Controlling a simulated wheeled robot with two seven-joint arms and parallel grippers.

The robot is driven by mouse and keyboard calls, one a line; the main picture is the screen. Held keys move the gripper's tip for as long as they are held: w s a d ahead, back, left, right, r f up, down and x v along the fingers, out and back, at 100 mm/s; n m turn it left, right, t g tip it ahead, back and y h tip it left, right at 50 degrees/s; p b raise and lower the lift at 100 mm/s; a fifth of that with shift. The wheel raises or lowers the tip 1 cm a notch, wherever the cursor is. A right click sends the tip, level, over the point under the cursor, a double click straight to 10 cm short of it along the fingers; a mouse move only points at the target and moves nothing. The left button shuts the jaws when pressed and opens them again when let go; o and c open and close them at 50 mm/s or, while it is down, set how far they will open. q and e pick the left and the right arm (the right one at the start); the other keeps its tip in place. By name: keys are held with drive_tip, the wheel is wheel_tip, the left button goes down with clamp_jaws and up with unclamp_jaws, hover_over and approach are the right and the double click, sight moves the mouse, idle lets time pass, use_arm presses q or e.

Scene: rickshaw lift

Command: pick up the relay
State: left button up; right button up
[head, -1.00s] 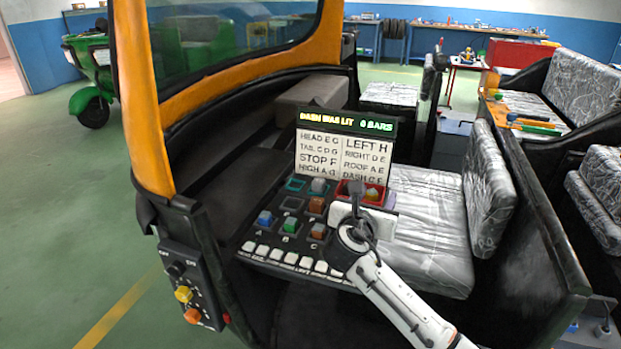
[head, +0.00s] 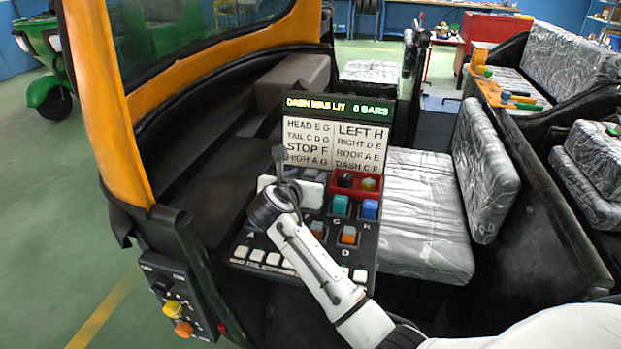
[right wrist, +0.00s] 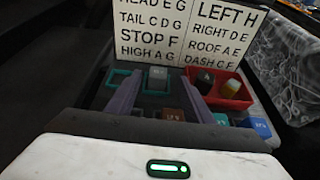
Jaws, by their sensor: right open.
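Several box-shaped relays sit on the dark sloping panel (head: 330,255). A grey relay (right wrist: 157,76) stands in a teal-edged socket ahead, between the finger lines in the right wrist view. My gripper mostly hides that spot in the head view. My right gripper (head: 308,178) is open and empty over the panel's upper left; its two fingers (right wrist: 160,90) point toward the grey relay. I cannot tell whether they touch it. A teal relay (head: 340,205), a blue relay (head: 370,209) and an orange relay (head: 348,235) stand to the right. My left gripper is not in view.
A red tray (head: 368,193) holds a dark piece and a yellowish piece. The sign board (head: 335,145) stands behind the panel. A silver seat (head: 425,215) lies to the right, and the orange windscreen frame (head: 110,100) rises at left.

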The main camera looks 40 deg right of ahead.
sight(309, 175)
drive_tip(key=x, duration=0.2)
drive_tip(key=shift+w+d+f, duration=0.15)
drive_tip(key=shift+w+f, duration=0.05)
drive_tip(key=shift+w, duration=0.1)
drive_tip(key=shift+w+d+f, duration=0.15)
drive_tip(key=shift+w+d, duration=0.1)
drive_tip(key=shift+d, duration=0.05)
drive_tip(key=c, duration=1.1)
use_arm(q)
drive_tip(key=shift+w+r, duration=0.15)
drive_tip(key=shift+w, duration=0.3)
